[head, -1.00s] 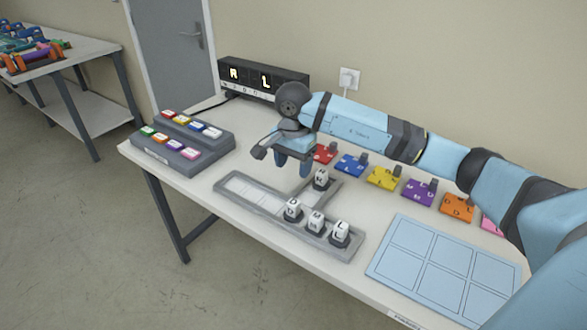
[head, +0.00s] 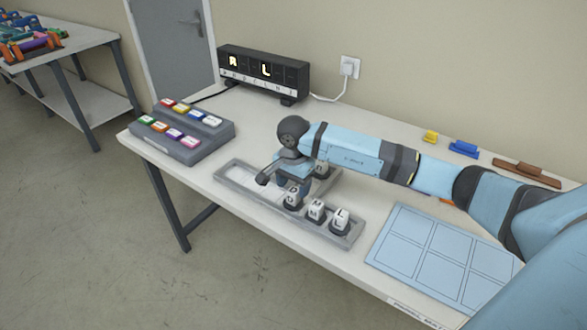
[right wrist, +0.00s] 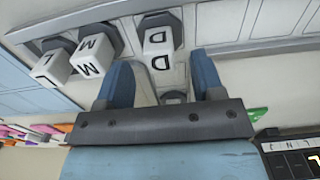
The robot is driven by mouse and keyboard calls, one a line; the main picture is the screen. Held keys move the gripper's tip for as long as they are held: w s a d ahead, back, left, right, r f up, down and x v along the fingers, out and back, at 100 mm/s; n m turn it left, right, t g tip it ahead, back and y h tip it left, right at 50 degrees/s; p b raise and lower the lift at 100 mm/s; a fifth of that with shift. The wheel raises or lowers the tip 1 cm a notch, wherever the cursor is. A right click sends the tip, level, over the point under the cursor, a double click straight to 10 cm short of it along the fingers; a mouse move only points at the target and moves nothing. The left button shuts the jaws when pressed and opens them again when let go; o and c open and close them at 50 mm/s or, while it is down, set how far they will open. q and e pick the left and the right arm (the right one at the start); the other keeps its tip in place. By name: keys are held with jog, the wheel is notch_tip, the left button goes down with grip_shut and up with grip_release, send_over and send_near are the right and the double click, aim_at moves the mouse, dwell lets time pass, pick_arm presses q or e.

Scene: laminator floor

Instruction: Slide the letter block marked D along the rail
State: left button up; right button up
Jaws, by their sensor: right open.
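The D block (head: 293,200) is a white cube with a black letter on a dark base, standing in the grey rail frame (head: 262,203). In the right wrist view the D block (right wrist: 158,50) sits just beyond my fingertips, roughly between their lines. My right gripper (head: 287,187) is low over the frame, close behind D; its fingers (right wrist: 165,75) are apart with nothing gripped. Whether a finger touches D I cannot tell. The M block (head: 316,210) and L block (head: 340,220) stand to the right. My left gripper is not in view.
Another letter block (head: 321,170) stands in the rear branch, partly hidden by my arm. A button box (head: 180,137) and a lit display (head: 264,72) are at the back left. A blue grid board (head: 430,235) lies at right. The frame's left part is empty.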

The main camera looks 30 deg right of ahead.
aim_at(292, 202)
jog(key=shift+f, duration=1.45)
